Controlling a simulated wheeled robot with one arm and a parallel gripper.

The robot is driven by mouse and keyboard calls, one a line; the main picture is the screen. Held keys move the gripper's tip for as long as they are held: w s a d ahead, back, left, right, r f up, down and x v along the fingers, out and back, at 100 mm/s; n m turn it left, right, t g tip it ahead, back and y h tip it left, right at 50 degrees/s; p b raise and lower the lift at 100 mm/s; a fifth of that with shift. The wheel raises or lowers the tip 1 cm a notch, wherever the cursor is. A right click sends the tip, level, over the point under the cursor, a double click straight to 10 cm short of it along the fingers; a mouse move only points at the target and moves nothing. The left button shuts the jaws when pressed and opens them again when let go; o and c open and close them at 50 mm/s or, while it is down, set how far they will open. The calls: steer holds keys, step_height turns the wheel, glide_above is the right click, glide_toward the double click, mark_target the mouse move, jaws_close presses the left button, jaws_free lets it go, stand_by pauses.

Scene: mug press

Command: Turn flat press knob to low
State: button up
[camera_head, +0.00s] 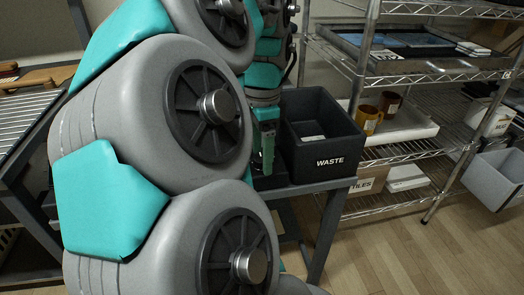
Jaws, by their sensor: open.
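The flat press and its knob cannot be made out; my large grey and teal arm links cover the left and middle of the view. My gripper (266,160) shows small beyond the arm, pointing down just left of the black waste bin. It is open, and I see nothing between its fingers. What lies directly below it is mostly hidden by my arm.
The black bin marked WASTE (322,140) stands on a grey table (310,189). Right of it, a wire shelf rack holds a yellow mug (366,121), a brown mug (391,103) and trays. Wooden floor (400,255) is clear at lower right.

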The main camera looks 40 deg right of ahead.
steer(key=shift+c, duration=0.3)
jaws_close()
stand_by(0.3)
